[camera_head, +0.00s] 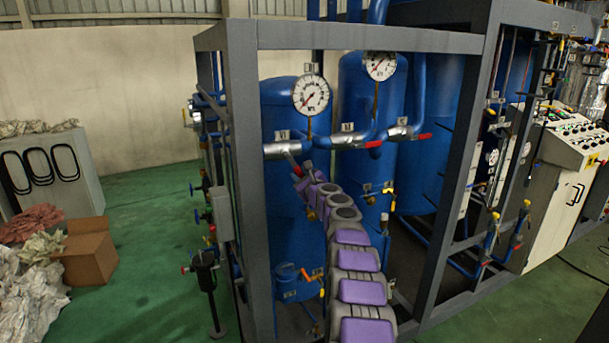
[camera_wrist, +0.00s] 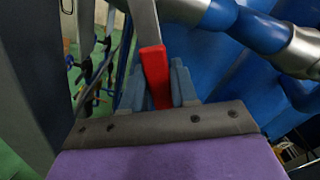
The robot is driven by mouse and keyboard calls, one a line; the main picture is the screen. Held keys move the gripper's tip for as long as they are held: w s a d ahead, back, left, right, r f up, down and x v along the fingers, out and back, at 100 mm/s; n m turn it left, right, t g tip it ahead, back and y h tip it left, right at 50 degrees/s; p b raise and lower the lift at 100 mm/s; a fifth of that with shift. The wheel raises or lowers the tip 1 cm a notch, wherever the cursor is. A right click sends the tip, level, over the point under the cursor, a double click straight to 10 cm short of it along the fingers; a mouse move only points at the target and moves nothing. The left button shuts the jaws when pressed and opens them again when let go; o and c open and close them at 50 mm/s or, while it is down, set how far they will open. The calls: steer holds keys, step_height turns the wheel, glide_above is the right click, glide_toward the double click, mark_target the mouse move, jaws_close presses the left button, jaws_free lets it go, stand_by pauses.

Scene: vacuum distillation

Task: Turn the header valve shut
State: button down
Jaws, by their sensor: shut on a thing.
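The header valve's lever (camera_wrist: 145,22) is a pale metal bar with a red grip (camera_wrist: 155,72), running down from the top of the wrist view. My gripper (camera_wrist: 158,88) has its blue-grey fingers on both sides of the red grip, shut on it. In the head view my gripper (camera_head: 304,172) is at the end of my purple and grey arm, just under the left silver header pipe section (camera_head: 283,149). The lever there slants down to the right, away from the pipe line. The grip's lower end is hidden between my fingers.
Grey frame posts (camera_head: 244,180) stand close on the left of my arm. Two pressure gauges (camera_head: 311,95) (camera_head: 381,66) sit above the header. A second silver pipe section (camera_head: 398,132) has a red handle (camera_head: 425,137) lying along the pipe. Blue tanks (camera_head: 285,215) stand behind.

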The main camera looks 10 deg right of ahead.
steer(key=a+m, duration=0.1)
steer(key=m, duration=0.1)
steer(key=a+f+m, duration=0.1)
steer(key=m, duration=0.1)
steer(key=s+a+m, duration=0.1)
steer(key=shift+s+a+f+m, duration=0.1)
steer(key=shift+a+f+m, duration=0.15)
steer(key=shift+a+m, duration=0.15)
stand_by(0.4)
steer(key=c, duration=1)
jaws_free()
steer(key=shift+s+r, duration=0.1)
steer(key=shift+r, duration=0.05)
steer(key=shift+o, duration=0.2)
steer(key=shift+s+r, duration=0.1)
